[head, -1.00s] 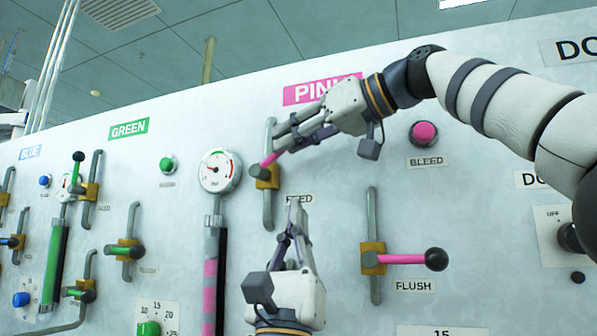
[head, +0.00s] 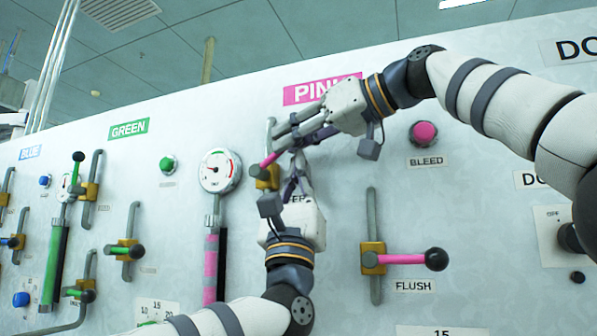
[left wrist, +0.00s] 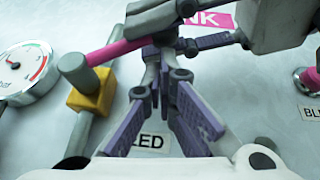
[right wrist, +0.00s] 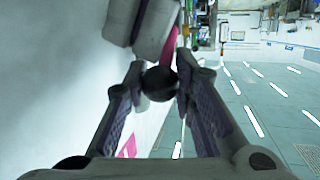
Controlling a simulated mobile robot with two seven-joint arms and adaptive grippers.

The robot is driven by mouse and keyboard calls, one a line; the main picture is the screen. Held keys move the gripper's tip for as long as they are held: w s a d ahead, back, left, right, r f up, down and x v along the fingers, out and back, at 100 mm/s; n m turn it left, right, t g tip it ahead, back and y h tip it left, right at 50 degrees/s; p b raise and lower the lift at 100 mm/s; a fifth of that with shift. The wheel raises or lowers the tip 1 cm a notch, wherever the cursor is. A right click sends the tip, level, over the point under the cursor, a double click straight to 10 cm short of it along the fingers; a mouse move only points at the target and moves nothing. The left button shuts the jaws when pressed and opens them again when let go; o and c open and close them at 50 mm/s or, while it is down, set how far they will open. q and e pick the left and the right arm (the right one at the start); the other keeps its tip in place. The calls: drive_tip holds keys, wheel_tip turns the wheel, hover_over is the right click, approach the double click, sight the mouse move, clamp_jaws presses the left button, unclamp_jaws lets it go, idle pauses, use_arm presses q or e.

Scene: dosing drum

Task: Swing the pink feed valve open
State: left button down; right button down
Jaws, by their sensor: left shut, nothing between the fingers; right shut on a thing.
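The pink feed valve has a yellow body (head: 268,178) on a grey vertical pipe, left of my grippers. Its pink lever (head: 268,160) points up and right; it also shows in the left wrist view (left wrist: 118,52). My right gripper (head: 281,140) is shut on the lever's black ball knob (right wrist: 159,83), seen between its fingers in the right wrist view. My left gripper (head: 297,160) is shut and empty, fingers pointing up, just below the right gripper and right of the valve body. Whether the two grippers touch, I cannot tell. The feed label is partly hidden by my left gripper.
A gauge (head: 220,171) is left of the valve. The pink flush valve lever (head: 405,259) sticks out at lower right, and the pink bleed button (head: 424,133) is above it. Green and blue valves line the panel's left side. Panel between gauge and valve is bare.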

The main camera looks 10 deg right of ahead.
drive_tip(key=c, duration=1.3)
unclamp_jaws()
drive_tip(key=shift+f, duration=0.1)
drive_tip(key=shift+s, duration=0.1)
